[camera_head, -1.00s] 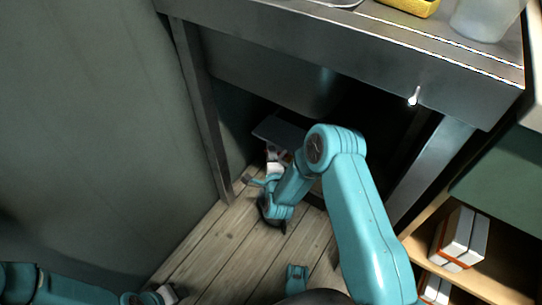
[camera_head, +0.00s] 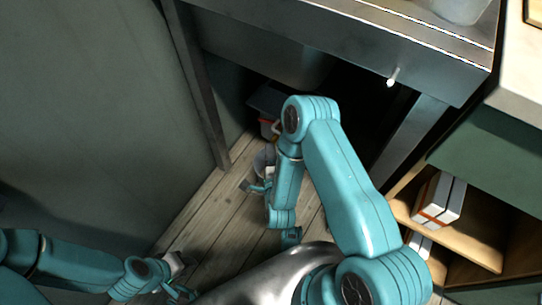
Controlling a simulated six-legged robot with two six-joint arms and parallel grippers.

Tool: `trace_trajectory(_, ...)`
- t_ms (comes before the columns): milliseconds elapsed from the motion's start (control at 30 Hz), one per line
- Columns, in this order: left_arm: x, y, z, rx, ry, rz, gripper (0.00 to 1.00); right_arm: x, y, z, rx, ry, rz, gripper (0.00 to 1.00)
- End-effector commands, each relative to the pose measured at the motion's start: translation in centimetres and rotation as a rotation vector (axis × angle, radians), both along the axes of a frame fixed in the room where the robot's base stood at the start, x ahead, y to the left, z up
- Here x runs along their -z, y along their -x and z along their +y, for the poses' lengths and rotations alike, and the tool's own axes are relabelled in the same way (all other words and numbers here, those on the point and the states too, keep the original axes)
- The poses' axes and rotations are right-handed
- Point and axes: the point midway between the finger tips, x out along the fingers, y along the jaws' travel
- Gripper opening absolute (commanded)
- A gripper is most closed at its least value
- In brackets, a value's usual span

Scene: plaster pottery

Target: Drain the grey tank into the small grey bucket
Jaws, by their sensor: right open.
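A grey tank-like body (camera_head: 262,52) hangs under the metal bench top; I cannot tell for sure that it is the tank. A small round grey bucket (camera_head: 263,160) seems to stand on the plank floor under the bench, partly hidden by my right arm. My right gripper (camera_head: 257,189) is open, low over the floor and just in front of the bucket; I cannot tell whether they touch. My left gripper (camera_head: 180,280) is at the lower left, far from the bucket, beside a small pale piece (camera_head: 175,262); its jaws are unclear.
The metal bench (camera_head: 350,45) has a leg (camera_head: 200,90) on the left and a small white knob (camera_head: 392,80) on its front. A container with red and white parts (camera_head: 268,125) sits in the shadow behind. A wooden shelf with white boxes (camera_head: 440,200) stands right. A wall closes the left.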

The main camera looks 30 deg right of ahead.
Motion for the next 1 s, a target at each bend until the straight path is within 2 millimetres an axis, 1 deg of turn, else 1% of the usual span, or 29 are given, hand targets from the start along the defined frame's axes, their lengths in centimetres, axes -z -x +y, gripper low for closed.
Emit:
trace_trajectory(33, 0.4, 0.0, 0.0, -0.001, 0.000, -0.002, 0.34, 0.1, 0.7, 0.4, -0.002, 0.000, 0.003, 0.40)
trace_trajectory(100, 0.5, -0.2, 0.0, -0.001, -0.002, -0.007, 0.34, 0.0, 1.5, 0.6, -0.001, -0.001, 0.002, 0.40)
trace_trajectory(200, 0.6, -0.3, 0.1, -0.002, -0.002, -0.011, 0.34, -0.3, 2.1, 0.8, 0.000, 0.000, 0.000, 0.40)
trace_trajectory(467, 0.6, -0.4, 0.1, -0.002, -0.003, -0.013, 0.34, -0.4, 2.3, 0.9, 0.001, 0.001, -0.001, 0.40)
trace_trajectory(533, 0.6, -0.4, 0.1, -0.002, -0.003, -0.013, 0.34, -0.4, 2.3, 0.9, 0.001, 0.001, 0.000, 0.34)
trace_trajectory(633, 0.6, -0.4, 0.1, -0.001, -0.003, -0.012, 0.34, 0.4, 2.4, 0.3, 0.028, 0.009, 0.039, 0.34)
trace_trajectory(767, 0.5, -0.3, 0.0, -0.001, -0.002, -0.008, 0.34, 1.9, 1.7, -2.5, 0.193, 0.061, 0.103, 0.34)
trace_trajectory(833, 0.3, -0.1, 0.0, 0.000, -0.001, -0.004, 0.34, 2.3, 0.9, -3.0, 0.293, 0.081, 0.122, 0.34)
trace_trajectory(867, 0.2, -0.1, 0.0, 0.000, -0.001, -0.002, 0.34, 2.3, 0.4, -3.0, 0.333, 0.085, 0.126, 0.34)
trace_trajectory(933, -0.1, 0.1, -0.1, 0.002, 0.000, 0.002, 0.34, 2.0, -0.6, -2.0, 0.417, 0.081, 0.123, 0.34)
trace_trajectory(967, -0.3, 0.1, -0.1, 0.002, 0.001, 0.002, 0.34, 1.8, -1.2, -1.2, 0.445, 0.074, 0.115, 0.34)
trace_trajectory(1000, -0.5, 0.2, -0.1, 0.004, 0.001, 0.004, 0.34, 1.3, -1.8, 0.2, 0.466, 0.063, 0.101, 0.34)
